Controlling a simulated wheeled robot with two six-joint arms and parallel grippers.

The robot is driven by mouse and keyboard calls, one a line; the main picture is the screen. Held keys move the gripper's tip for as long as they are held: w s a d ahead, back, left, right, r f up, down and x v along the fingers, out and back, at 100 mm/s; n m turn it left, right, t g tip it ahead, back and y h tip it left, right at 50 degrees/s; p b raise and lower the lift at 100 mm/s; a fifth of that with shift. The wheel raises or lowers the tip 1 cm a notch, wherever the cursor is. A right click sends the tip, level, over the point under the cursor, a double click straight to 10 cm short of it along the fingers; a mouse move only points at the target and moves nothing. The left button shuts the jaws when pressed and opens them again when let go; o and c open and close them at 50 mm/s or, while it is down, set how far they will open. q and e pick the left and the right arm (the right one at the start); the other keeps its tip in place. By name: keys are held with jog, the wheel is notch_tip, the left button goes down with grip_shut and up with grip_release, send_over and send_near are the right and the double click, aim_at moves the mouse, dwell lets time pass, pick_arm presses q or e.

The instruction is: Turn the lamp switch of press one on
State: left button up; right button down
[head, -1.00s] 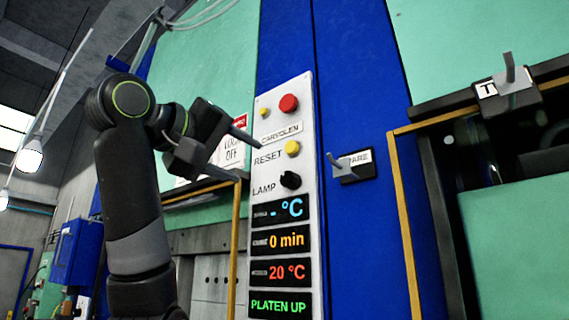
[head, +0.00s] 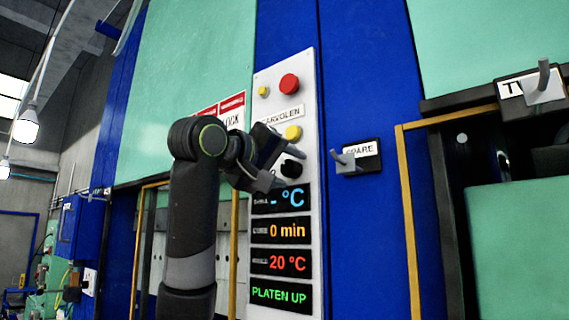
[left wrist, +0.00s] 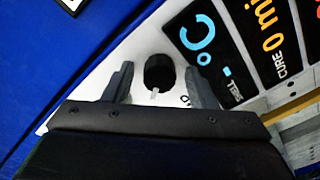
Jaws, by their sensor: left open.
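The lamp switch is a black round knob (head: 291,168) on the white control panel (head: 303,110), below the yellow reset button. In the left wrist view the knob (left wrist: 158,72) shows a short white pointer directed toward the bottom of the picture. My left gripper (head: 284,166) is open at the panel, its fingers on either side of the knob. In the left wrist view the open fingers (left wrist: 160,84) flank the knob with gaps on both sides; I cannot tell how deep they reach. The LAMP label is mostly hidden by the gripper. My right gripper is not in view.
A red button (head: 289,84) and yellow reset button (head: 293,132) sit above the knob. Lit displays (head: 281,231) lie below it. A grey lever on a SPARE plate (head: 362,155) projects to the right of the panel.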

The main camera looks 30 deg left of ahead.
pick_arm(q)
jog(key=shift+c, duration=0.4)
jog(key=c, duration=0.9)
jog(key=shift+m, duration=0.3)
jog(key=m, duration=0.4)
jog(key=shift+m, duration=0.3)
jog(key=m, duration=0.3)
jog(key=shift+m+p, duration=0.3)
jog(key=shift+m, duration=1.5)
